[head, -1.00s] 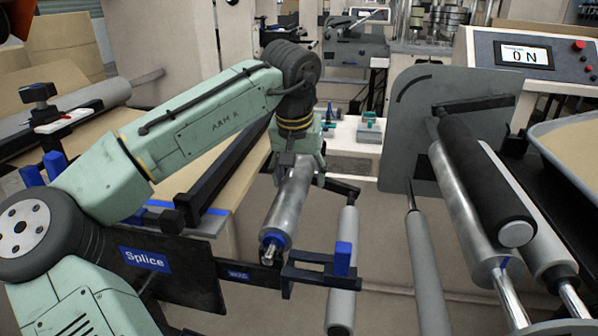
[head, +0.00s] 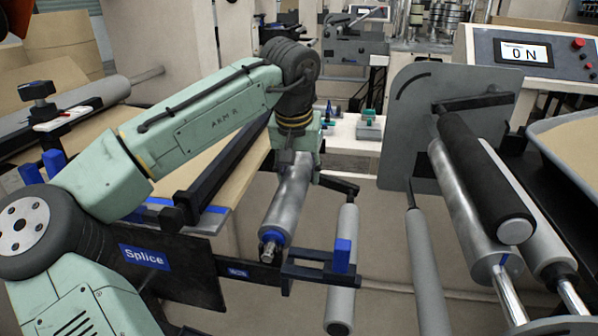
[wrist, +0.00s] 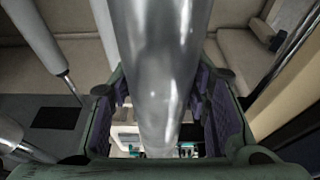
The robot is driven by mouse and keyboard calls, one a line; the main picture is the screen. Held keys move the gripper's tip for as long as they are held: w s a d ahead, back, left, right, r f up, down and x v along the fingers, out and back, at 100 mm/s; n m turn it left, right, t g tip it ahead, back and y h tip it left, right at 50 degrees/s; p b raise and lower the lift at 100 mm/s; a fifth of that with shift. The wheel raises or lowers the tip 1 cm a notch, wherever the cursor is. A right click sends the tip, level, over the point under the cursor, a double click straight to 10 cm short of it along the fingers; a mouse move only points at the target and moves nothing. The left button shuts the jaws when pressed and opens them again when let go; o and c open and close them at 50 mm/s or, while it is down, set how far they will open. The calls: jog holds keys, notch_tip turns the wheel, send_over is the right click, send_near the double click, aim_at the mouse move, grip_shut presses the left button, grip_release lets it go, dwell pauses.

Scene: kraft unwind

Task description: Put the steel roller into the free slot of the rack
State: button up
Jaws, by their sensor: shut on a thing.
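The steel roller (head: 289,203) is a shiny cylinder with a blue band and a metal journal at its near end. My gripper (head: 297,160) is shut around its far part and holds it tilted, near end toward the camera. In the wrist view the roller (wrist: 158,60) runs between the two jaws of the gripper (wrist: 160,112). The near journal is beside a black bracket (head: 322,268) with a blue block (head: 342,255); I cannot tell whether they touch. The rack's free slot cannot be made out clearly; the roller's far end is hidden by my gripper.
A thin grey roller (head: 424,270) and a large steel roller with a black one (head: 485,180) stand farther right. A black plate labelled Splice (head: 150,258) is at the left. A grey side plate (head: 440,120) rises behind.

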grip_shut()
jog(key=shift+r, duration=0.1)
jog(key=shift+r+p, duration=1.15)
jog(key=shift+r, duration=2.55)
